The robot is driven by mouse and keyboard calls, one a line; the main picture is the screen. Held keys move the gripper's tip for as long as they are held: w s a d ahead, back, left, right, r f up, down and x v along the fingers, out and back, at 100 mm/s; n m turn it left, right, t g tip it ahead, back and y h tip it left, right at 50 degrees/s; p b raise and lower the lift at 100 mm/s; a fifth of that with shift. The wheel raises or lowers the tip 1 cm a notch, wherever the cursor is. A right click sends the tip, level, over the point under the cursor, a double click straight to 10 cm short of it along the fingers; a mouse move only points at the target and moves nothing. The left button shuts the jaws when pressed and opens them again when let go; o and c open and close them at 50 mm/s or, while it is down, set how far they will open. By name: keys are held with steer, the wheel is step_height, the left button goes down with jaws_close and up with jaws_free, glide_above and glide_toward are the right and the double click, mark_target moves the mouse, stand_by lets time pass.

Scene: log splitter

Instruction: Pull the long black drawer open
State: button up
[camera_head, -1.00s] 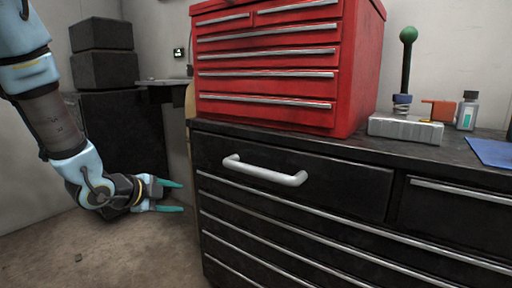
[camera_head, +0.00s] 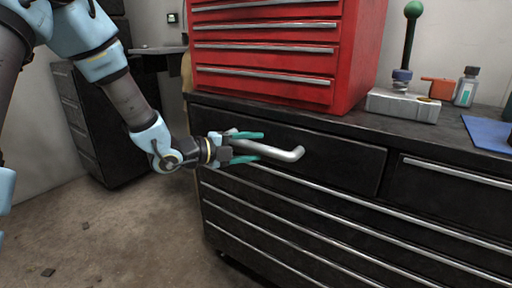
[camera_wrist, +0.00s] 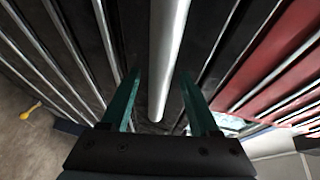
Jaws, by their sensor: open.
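The long black drawer (camera_head: 345,162) is at the top left of the black cabinet, with a thick silver bar handle (camera_head: 288,153) on its front. The drawer front looks flush with the cabinet. My gripper (camera_head: 260,146) is open at the left part of the handle, its teal fingers above and below the bar. In the wrist view the handle (camera_wrist: 168,40) runs between the two open fingers, with gaps visible at the sides. My gripper hides the handle's left end in the head view.
A red tool chest (camera_head: 355,50) stands on the cabinet. A metal block with a green-knobbed lever (camera_head: 408,52), a small bottle (camera_head: 466,87) and a blue sheet (camera_head: 490,132) lie to its right. Thin-handled drawers are below.

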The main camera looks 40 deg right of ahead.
steer(key=shift+s+d+f, duration=0.1)
steer(key=shift+d+f, duration=0.05)
steer(key=shift+d, duration=0.45)
jaws_close()
stand_by(1.1)
